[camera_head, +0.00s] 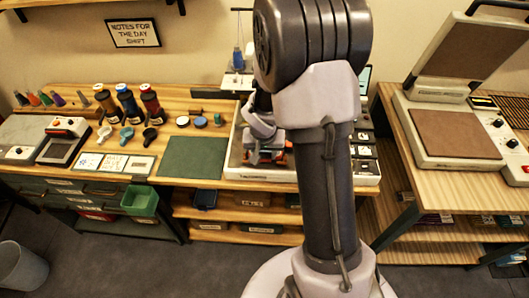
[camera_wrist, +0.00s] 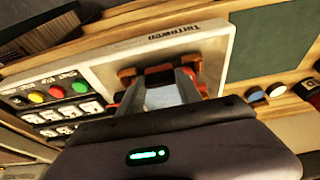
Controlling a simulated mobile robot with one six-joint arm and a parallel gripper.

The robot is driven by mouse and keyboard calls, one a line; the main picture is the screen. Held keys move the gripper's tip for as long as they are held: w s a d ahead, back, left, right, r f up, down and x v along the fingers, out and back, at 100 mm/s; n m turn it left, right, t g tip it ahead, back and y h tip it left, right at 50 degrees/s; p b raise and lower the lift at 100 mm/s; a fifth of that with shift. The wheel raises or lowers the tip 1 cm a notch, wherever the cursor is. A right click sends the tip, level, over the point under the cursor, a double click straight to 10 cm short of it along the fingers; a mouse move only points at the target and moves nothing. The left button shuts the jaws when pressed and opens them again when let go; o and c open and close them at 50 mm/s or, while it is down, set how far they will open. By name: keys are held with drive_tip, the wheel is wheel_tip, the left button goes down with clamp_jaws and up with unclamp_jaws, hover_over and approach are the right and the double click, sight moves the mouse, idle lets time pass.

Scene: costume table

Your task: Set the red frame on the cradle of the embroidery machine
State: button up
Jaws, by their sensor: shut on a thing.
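My gripper (camera_wrist: 163,84) is shut on the red frame (camera_wrist: 158,69), whose red edge shows between and beside the fingers in the wrist view. A pale panel shows between the fingers. In the head view my gripper (camera_head: 262,158) is low over the white base of the embroidery machine (camera_head: 366,178), with an orange-red part (camera_head: 287,159) beside it. My arm hides much of the machine. Orange-brown pieces (camera_wrist: 127,73) show at the frame's ends in the wrist view. The cradle is not clearly distinguishable, and I cannot tell whether the frame touches it.
A green mat (camera_head: 192,157) lies left of the machine, with small round pots (camera_head: 200,122) behind it. The machine's coloured buttons (camera_wrist: 57,91) are at the left in the wrist view. A heat press (camera_head: 455,135) stands on the right table.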

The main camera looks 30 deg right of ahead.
drive_tip(key=shift+f+b, duration=0.4)
drive_tip(key=shift+b, duration=0.1)
idle(0.6)
drive_tip(key=o, duration=1.3)
drive_tip(key=shift+o, duration=0.2)
wheel_tip(320, 180, up, 5)
drive_tip(key=p, duration=0.3)
drive_tip(key=shift+f, duration=0.25)
